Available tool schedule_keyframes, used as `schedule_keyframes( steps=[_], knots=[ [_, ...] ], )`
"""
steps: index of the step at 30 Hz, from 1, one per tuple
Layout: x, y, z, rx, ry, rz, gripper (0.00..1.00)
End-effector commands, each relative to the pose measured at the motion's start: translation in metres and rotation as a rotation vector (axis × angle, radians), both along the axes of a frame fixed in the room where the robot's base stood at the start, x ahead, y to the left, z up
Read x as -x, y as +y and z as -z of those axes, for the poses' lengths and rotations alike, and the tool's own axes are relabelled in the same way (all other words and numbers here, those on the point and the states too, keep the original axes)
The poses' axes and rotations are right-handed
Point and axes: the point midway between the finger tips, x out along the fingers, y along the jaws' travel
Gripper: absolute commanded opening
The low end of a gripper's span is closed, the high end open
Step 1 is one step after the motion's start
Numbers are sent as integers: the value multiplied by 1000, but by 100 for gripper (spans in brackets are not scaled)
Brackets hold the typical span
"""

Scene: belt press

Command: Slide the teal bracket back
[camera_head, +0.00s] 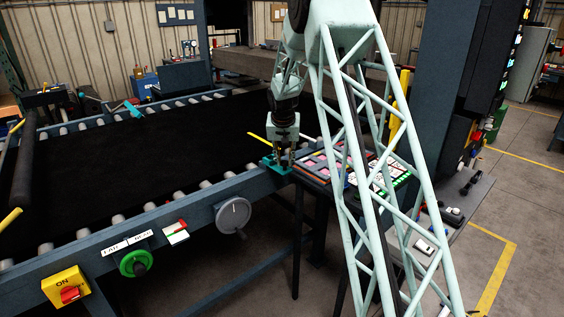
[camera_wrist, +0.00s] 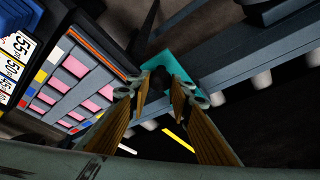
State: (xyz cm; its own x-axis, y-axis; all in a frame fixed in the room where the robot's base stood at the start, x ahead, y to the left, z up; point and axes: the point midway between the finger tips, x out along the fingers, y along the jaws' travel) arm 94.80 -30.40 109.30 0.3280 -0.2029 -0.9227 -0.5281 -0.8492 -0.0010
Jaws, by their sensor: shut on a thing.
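The teal bracket (camera_head: 272,162) sits on the near rail of the conveyor, at the rail's right end. My gripper (camera_head: 285,158) is down at it from above. The fingers hide some of the bracket. A second teal piece (camera_head: 133,108) stands on the far rail.
A wide black belt (camera_head: 140,145) lies over rollers to the left. A handwheel (camera_head: 233,214), a green knob (camera_head: 135,263) and a yellow switch box (camera_head: 66,288) are on the near rail. A tray of coloured blocks (camera_head: 322,163) stands close to the right of my gripper.

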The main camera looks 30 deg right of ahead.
Motion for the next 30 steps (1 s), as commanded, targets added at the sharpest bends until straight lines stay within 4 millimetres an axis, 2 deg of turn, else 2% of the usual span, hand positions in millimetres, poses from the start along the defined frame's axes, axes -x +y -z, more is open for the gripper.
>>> schedule_keyframes(
  steps=[8, 9, 12, 23, 30],
  knots=[
    [4, -1, 2, -1, 9, 2, 1],
    [5, -1, 2, -2, 10, 2, 23],
    [4, -1, 2, -1, 9, 2, 32],
    [3, 0, 1, -1, 5, 1, 33],
    [5, 2, -8, -1, 4, 1, 33]
  ],
)
